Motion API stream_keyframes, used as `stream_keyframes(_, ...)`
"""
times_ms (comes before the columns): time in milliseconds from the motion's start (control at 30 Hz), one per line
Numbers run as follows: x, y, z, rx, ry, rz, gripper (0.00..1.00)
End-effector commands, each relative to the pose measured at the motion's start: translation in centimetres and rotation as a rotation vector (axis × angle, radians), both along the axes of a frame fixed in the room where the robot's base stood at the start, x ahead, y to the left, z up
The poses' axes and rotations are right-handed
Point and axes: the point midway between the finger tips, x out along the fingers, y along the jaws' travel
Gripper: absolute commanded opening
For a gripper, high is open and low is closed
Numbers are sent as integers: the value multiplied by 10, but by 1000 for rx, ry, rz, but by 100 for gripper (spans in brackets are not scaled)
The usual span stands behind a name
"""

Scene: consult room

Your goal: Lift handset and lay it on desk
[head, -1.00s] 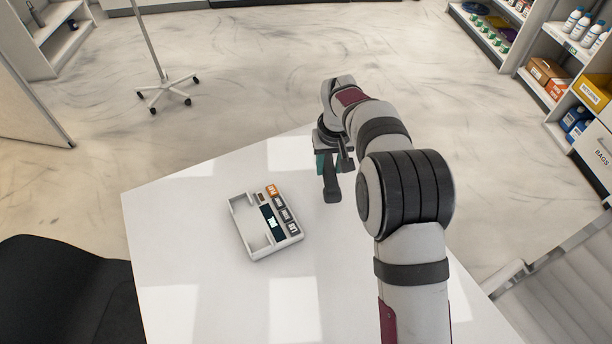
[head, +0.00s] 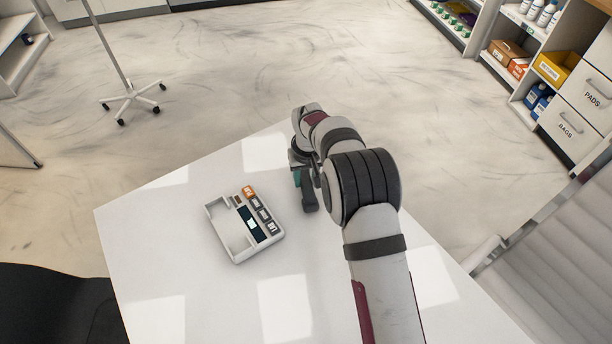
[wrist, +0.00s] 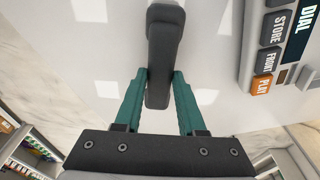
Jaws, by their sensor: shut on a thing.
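The dark grey handset (head: 308,194) is at the right of the phone base in the head view, over the white desk (head: 180,308). In the wrist view the handset (wrist: 164,52) runs lengthwise between the green fingers, which press on its sides near one end. My gripper (wrist: 159,84) is shut on it. In the head view my gripper (head: 302,177) is partly hidden by my arm. I cannot tell whether the handset touches the desk. The white phone base (head: 240,262) has an empty cradle, a dark screen and several labelled buttons, one orange.
A black chair (head: 50,305) stands at the left and a pale ribbed chair (head: 553,262) at the right. Shelves (head: 506,70) with bottles and boxes are at the upper right. A wheeled stand (head: 130,98) is on the floor. Bare desk lies in front of the phone base.

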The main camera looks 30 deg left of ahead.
Motion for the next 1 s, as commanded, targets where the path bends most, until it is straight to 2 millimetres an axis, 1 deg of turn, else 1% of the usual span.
stream_keyframes(667, 0, 0, -11, 0, 0, -1, 0)
stream_keyframes(700, 0, 0, -12, 0, 0, 0, 41)
stream_keyframes(767, 0, 0, -12, 1, -1, 0, 52)
stream_keyframes(800, 0, 0, -12, 0, 0, 0, 59)
stream_keyframes(900, 0, 0, -12, 0, 0, 0, 74)
stream_keyframes(1000, 0, 0, -12, 0, 0, 0, 74)
